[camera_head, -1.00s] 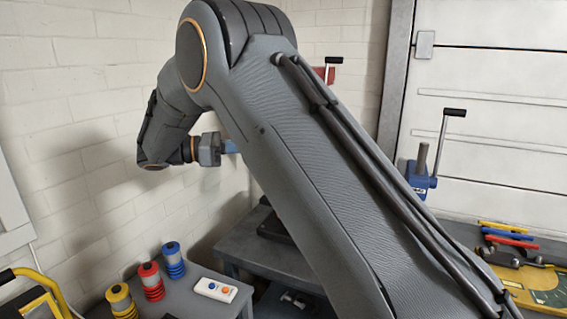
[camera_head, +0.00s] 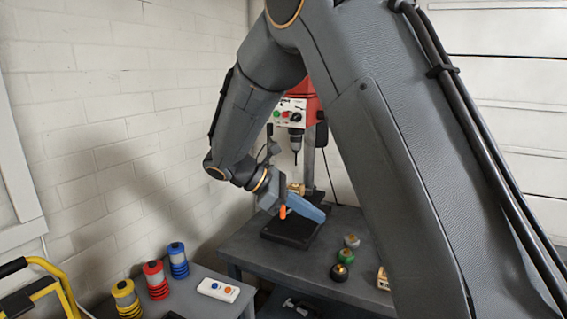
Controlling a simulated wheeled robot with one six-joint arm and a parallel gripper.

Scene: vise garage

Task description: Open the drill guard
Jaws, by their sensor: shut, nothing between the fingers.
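The drill press has a red head (camera_head: 309,90) with a light control panel (camera_head: 290,113). Its chuck and bit (camera_head: 295,148) hang over a black base (camera_head: 287,234) on the grey bench. I cannot clearly make out the drill guard; it may be clear or hidden behind my arm. A brass-coloured piece (camera_head: 297,188) is just behind my gripper.
Several small knobs or weights, one green (camera_head: 346,255), stand on the bench (camera_head: 255,247) right of the base. A lower table at front left holds yellow, red (camera_head: 155,281) and blue spools and a white button box (camera_head: 217,290). My arm covers much of the right side.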

